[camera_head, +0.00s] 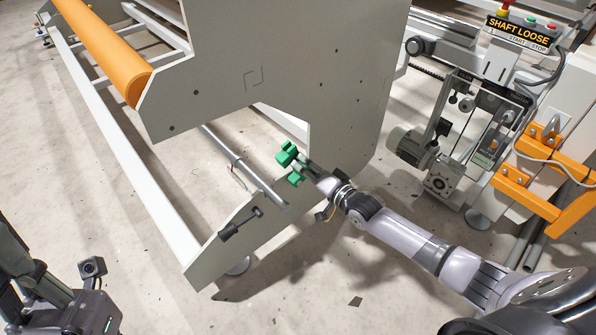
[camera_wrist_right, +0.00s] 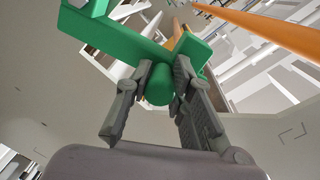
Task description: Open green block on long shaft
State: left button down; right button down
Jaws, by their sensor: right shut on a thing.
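The green block (camera_head: 286,154) shows in the middle of the head view, in the gap of the grey side frame. In the right wrist view the green block (camera_wrist_right: 118,38) has a long flat body and a rounded stub. My right gripper (camera_head: 307,170) is shut on this stub; its two grey fingers (camera_wrist_right: 160,88) press on either side of it. A grey shaft (camera_head: 236,160) runs left of the block, ending near the lower frame plate. I cannot tell whether block and shaft touch. Only parts of my left arm show at lower left; its fingers are out of frame.
The grey side frame (camera_head: 345,90) stands close beside my right gripper. A black handle (camera_head: 240,222) sits on its lower plate. An orange roller (camera_head: 100,48) is at upper left. A motor unit under a "SHAFT LOOSE" sign (camera_head: 519,32) stands at right. Bare floor lies in front.

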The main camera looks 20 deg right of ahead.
jog(key=shift+w+d+f+m+b, duration=0.1)
jog(key=shift+w+d+m+b, duration=0.1)
jog(key=shift+d+m+b, duration=0.3)
jog(key=shift+w+d+f+m+b, duration=0.1)
jog(key=shift+w+d+m+b, duration=0.15)
jog(key=shift+d, duration=0.4)
jog(key=shift+w+d+f+m+b, duration=0.15)
jog(key=shift+d+m+b, duration=0.2)
jog(key=shift+d, duration=0.25)
jog(key=c, duration=1.4)
grip_release()
jog(key=shift+r, duration=0.15)
jog(key=v, duration=1.2)
jog(key=shift+d, duration=0.15)
jog(key=shift+c, duration=0.3)
